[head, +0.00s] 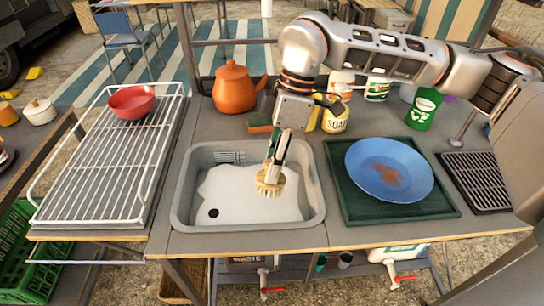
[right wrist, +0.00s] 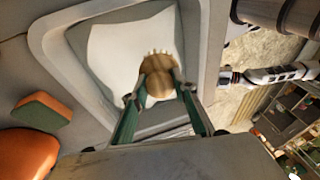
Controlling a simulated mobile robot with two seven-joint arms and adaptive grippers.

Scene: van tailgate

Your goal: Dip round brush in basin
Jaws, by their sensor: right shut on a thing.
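The round brush (head: 269,183) has a wooden head with pale bristles. My right gripper (head: 275,160) is shut on it and holds it over the grey basin (head: 178,205). In the right wrist view the brush (right wrist: 158,80) sits between the two green fingers of the right gripper (right wrist: 158,95), with the basin (right wrist: 50,40) behind it. White suds or water (head: 235,190) cover much of the basin floor. The bristles point down near the white surface; I cannot tell whether they touch it. My left gripper is not in view in the head view.
A blue plate (head: 415,165) with a brown stain lies on a dark green tray (head: 345,205) right of the basin. An orange kettle (head: 234,92), a sponge (head: 259,122) and a soap container (head: 335,120) stand behind. A wire rack (head: 100,175) with a red bowl (head: 131,101) is at left.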

